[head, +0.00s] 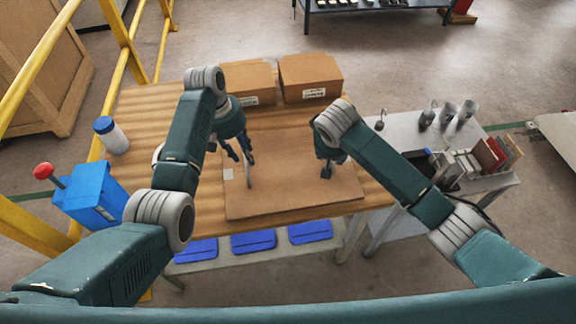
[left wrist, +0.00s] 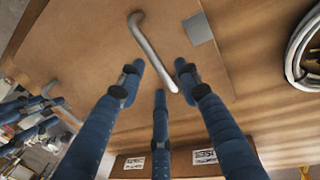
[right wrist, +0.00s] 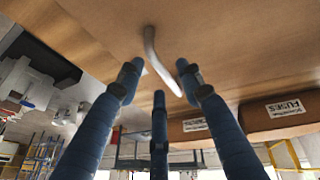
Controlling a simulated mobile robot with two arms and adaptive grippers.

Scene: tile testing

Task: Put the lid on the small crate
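A flat brown panel, which looks like the lid (head: 285,200), lies on the wooden table with a small grey patch near its left edge. It carries two grey bent handles: the left handle (left wrist: 152,52) and the right handle (right wrist: 154,58). My left gripper (head: 243,158) is open above the left handle, its fingers spread around the handle's near end without closing on it. My right gripper (head: 326,168) is open at the right handle, largely hidden by its own arm in the head view. I cannot pick out the small crate with certainty; a wooden crate (head: 40,75) stands on the floor at upper left.
Two cardboard boxes (head: 310,78) stand at the table's back edge. A white bottle with a blue cap (head: 110,135) and a blue box with a red knob (head: 93,194) are at left. A grey side table (head: 400,125) with cups and books adjoins at right. Yellow rails (head: 125,45) run along the left.

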